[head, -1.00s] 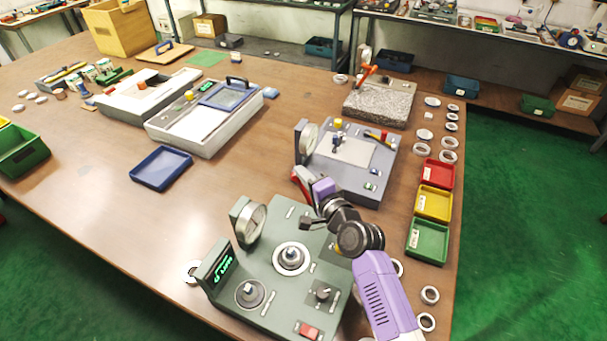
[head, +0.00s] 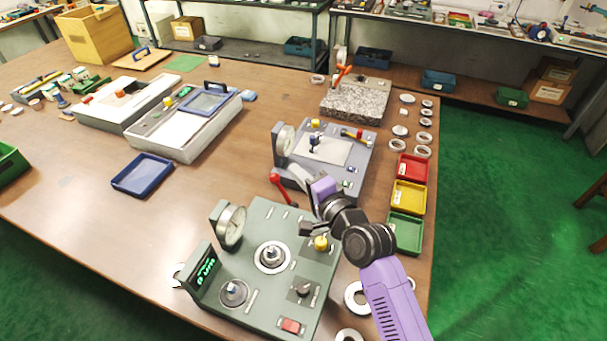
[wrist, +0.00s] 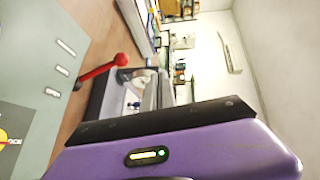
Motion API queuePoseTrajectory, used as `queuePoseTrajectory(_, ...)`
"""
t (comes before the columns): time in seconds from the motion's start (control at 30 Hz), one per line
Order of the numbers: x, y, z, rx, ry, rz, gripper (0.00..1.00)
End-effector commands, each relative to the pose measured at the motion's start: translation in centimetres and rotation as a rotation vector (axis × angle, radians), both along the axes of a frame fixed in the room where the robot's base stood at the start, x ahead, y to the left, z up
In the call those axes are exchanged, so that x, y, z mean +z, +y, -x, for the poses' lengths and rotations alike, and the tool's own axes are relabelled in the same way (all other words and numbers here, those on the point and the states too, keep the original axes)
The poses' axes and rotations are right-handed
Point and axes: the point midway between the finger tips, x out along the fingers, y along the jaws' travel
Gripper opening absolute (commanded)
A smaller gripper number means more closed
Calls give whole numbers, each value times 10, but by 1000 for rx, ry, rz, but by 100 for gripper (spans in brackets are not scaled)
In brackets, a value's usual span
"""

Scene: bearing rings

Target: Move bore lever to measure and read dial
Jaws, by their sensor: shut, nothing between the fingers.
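The green measuring station (head: 262,290) stands at the table's front, with a round dial (head: 231,227) and a lit green display (head: 206,270) too small to read. A ring sits around its central post (head: 271,256). A red lever with a ball end (head: 281,188) slants up at the station's far edge; the wrist view shows it too (wrist: 100,72). I cannot read a label naming it the bore lever. My gripper (head: 321,188) is shut and empty, just right of the lever and apart from it.
A grey gauge station (head: 335,182) stands close behind. Red (head: 412,168), yellow (head: 409,197) and green (head: 406,233) bins line the right edge, with loose rings around. A yellow knob (head: 321,243) is under my arm. A blue tray (head: 142,175) lies left, with bare table around it.

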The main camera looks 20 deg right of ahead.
Motion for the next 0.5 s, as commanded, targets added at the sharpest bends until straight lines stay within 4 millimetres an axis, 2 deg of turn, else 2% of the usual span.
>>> queuePoseTrajectory(0.2, 14, 0, 21, -1, 0, 1, 0)
queuePoseTrajectory(0.5, 18, 0, 26, -1, 0, -1, 0)
